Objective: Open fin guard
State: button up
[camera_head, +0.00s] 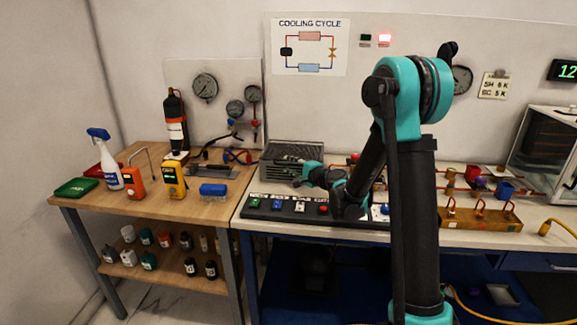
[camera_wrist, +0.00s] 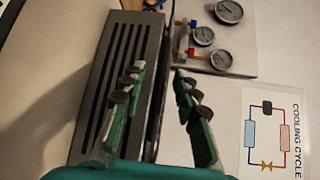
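The fin guard appears as a grey slotted panel on a box-shaped unit (camera_head: 287,150) at the back of the bench. In the wrist view its dark slots (camera_wrist: 112,85) run lengthwise and it looks closed. My gripper (camera_head: 300,172) is at the front of this unit in the head view. In the wrist view my gripper (camera_wrist: 158,78) has its two green fingers spread apart, with nothing clamped between them. The left finger overlaps the slotted face and the right finger lies past the unit's edge. Whether either finger touches it cannot be told.
A black strip of coloured buttons (camera_head: 290,208) lies in front of the unit. Copper piping (camera_head: 480,218) stands at right. Gauges (camera_head: 236,108) hang behind.

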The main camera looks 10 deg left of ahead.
jog(key=shift+w+a+f, duration=0.1)
jog(key=shift+w+a, duration=0.3)
jog(key=shift+a, duration=0.05)
grip_shut()
